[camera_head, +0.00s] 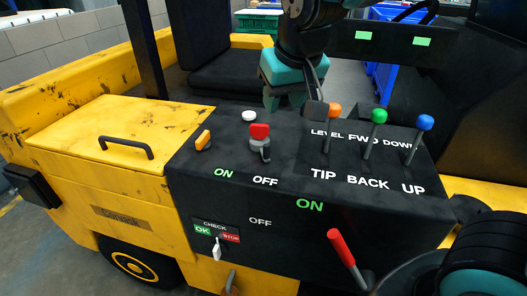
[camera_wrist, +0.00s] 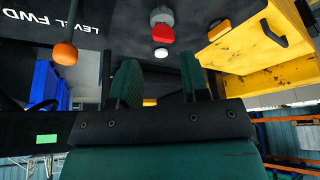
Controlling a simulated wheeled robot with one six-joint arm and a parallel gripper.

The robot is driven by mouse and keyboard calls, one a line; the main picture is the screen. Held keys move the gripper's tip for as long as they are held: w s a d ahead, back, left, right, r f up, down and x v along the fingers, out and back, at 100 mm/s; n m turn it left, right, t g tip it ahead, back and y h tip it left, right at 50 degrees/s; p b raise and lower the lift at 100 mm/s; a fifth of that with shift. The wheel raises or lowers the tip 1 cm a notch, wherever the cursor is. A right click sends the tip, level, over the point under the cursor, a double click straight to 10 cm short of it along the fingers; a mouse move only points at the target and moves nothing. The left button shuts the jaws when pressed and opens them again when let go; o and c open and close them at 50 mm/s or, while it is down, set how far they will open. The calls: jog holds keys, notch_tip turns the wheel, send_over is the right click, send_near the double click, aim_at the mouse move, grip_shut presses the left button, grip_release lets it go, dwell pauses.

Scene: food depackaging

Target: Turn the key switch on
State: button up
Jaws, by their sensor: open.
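A red-topped switch (camera_head: 260,132) with a dark grey lower part stands on the black console, above the OFF label. It also shows at the top of the wrist view (camera_wrist: 162,34). A small pale key-like switch (camera_head: 216,248) sits on the console's front face below the CHECK, OK and stop labels. I cannot tell for sure which is the key switch. My gripper (camera_head: 294,106) is open and empty above the rear of the console, behind and right of the red-topped switch, apart from it. Its two fingers also show in the wrist view (camera_wrist: 160,84).
Orange (camera_head: 334,109), green (camera_head: 379,116) and blue (camera_head: 425,122) levers stand to the right. A red-handled lever (camera_head: 341,247) rises in front. A yellow lid (camera_head: 110,118) with a handle lies left.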

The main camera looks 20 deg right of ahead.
aim_at(267, 146)
jog(key=x, duration=1.6)
jog(key=shift+s+a+f, duration=0.1)
jog(key=shift+a+f, duration=0.05)
jog(key=shift+a, duration=0.05)
